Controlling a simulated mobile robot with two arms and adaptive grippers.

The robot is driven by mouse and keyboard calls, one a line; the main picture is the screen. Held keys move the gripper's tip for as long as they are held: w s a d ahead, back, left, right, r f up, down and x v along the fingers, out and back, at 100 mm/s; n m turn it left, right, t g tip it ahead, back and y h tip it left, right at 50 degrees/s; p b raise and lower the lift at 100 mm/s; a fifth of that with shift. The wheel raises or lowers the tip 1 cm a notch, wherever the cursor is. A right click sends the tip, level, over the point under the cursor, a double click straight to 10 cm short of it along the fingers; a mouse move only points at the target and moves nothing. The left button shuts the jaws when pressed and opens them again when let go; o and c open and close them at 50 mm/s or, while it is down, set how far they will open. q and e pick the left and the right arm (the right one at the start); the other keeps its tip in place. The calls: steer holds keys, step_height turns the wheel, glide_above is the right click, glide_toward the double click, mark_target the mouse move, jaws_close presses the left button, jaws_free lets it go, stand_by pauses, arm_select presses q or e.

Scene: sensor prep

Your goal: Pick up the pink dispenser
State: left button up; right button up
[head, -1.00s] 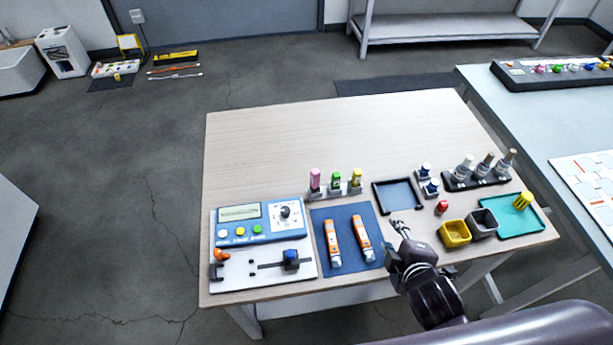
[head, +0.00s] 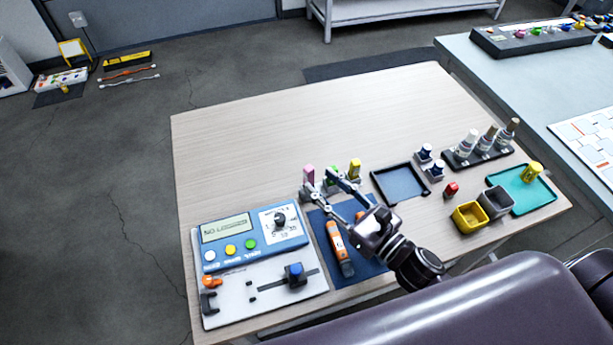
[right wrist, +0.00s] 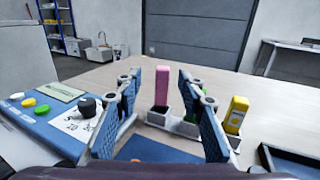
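The pink dispenser (head: 308,174) stands upright in the left slot of a small grey holder on the table. In the right wrist view the pink dispenser (right wrist: 162,86) shows between my right gripper's two fingers, beyond their tips. My right gripper (head: 324,190) is open and empty, in front of the holder (right wrist: 188,128) and above the blue mat. A green dispenser (head: 332,175) in the middle slot is partly hidden by a finger. A yellow dispenser (right wrist: 237,114) stands in the right slot. My left gripper is not in view.
A blue and white device (head: 251,236) stands left of my right gripper. An orange and white tube (head: 338,245) lies on the blue mat (head: 365,266). An empty dark tray (head: 399,184) is right of the holder. The table behind the holder is clear.

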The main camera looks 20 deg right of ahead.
mark_target(312, 171)
steer(key=shift+x, duration=0.8)
steer(key=p+x, duration=0.1)
steer(key=x, duration=0.3)
steer(key=shift+w+d+r+p, duration=0.1)
steer(key=shift+w+d+p, duration=0.1)
steer(key=shift+p, duration=0.15)
steer(key=shift+w+a, duration=0.1)
steer(key=shift+w, duration=0.05)
steer(key=shift+c, duration=0.3)
jaws_close()
